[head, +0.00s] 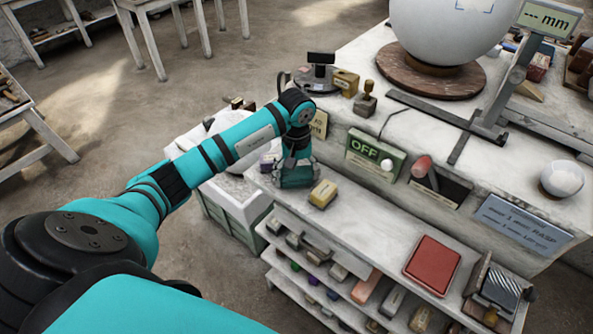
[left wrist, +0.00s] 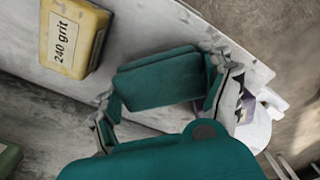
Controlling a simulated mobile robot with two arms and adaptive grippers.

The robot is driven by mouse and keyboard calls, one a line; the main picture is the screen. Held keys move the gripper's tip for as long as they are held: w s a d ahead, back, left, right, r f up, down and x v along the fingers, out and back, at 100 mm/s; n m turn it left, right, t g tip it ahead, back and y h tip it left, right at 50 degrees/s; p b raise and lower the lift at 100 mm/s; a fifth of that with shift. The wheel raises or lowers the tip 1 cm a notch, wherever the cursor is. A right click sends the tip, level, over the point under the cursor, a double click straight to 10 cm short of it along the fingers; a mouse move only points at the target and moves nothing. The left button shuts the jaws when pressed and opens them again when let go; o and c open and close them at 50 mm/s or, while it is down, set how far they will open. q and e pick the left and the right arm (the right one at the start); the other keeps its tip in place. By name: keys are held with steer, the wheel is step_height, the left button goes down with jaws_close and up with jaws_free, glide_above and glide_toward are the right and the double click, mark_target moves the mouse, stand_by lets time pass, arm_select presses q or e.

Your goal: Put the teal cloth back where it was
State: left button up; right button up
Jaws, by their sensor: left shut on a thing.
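The teal cloth (left wrist: 158,80) is a folded pad between the two fingers of my left gripper (left wrist: 168,98) in the left wrist view. The fingers are shut on its sides. In the head view my left gripper (head: 296,168) points down over the left end of the white shelf unit's top (head: 345,217), and its teal colour makes cloth and gripper hard to tell apart. I cannot tell whether the cloth touches the top. My right gripper is not in view.
A yellow 240 grit block (head: 323,194), also in the left wrist view (left wrist: 75,38), stands just right of the gripper. A red pad (head: 432,264) lies farther right. The white bench with an OFF sign (head: 374,155) rises behind. Bare top lies between block and pad.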

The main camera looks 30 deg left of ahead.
mark_target(296, 172)
arm_select(q)
steer(key=shift+f, duration=0.1)
steer(key=o, duration=1.3)
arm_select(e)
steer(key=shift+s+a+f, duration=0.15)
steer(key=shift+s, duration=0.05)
arm_select(q)
steer(key=shift+r, duration=0.3)
step_height(296, 172, up, 12)
steer(key=b, duration=0.4)
steer(key=shift+f, duration=0.15)
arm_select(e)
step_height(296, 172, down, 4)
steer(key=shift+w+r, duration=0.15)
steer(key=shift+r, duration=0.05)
